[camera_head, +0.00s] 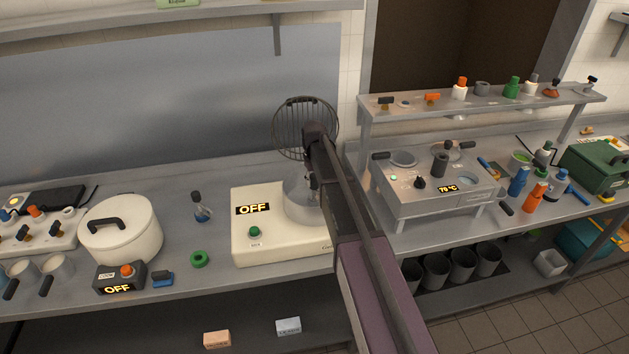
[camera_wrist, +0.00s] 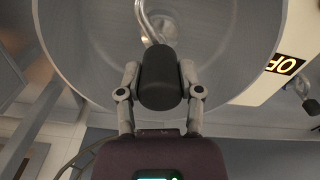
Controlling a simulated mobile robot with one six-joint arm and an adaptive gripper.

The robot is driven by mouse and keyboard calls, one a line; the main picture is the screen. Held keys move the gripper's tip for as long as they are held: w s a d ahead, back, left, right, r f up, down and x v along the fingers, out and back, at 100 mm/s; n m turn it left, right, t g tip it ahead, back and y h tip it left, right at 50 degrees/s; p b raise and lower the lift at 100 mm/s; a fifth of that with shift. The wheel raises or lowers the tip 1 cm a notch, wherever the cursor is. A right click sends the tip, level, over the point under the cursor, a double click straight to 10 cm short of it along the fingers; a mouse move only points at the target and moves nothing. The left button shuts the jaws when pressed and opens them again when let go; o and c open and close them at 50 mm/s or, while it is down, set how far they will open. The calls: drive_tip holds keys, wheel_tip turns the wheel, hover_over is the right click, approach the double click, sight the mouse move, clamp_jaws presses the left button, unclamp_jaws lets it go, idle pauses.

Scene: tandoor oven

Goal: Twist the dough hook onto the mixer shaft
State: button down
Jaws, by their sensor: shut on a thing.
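The mixer (camera_head: 285,250) is a cream base with an OFF display, a green knob and a steel bowl (camera_head: 297,203). My gripper (camera_head: 313,183) is at the bowl, partly hidden by my own arm. In the wrist view, my gripper (camera_wrist: 160,85) is shut on the black grip of the dough hook (camera_wrist: 158,78). The hook's curved metal rod (camera_wrist: 147,22) extends from the grip up past the picture's top edge. The grey bowl (camera_wrist: 85,55) fills the space behind it. I cannot make out the mixer shaft or whether the hook touches it.
A wire guard (camera_head: 305,127) stands raised behind the bowl. A white lidded pot (camera_head: 120,235), a green ring (camera_head: 199,259) and a small flask (camera_head: 202,212) stand to the left.

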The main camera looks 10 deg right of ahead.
drive_tip(key=shift+w, duration=0.1)
drive_tip(key=shift+m, duration=1.6)
drive_tip(key=shift+m, duration=1.6)
drive_tip(key=shift+m, duration=1.6)
drive_tip(key=shift+m, duration=0.7)
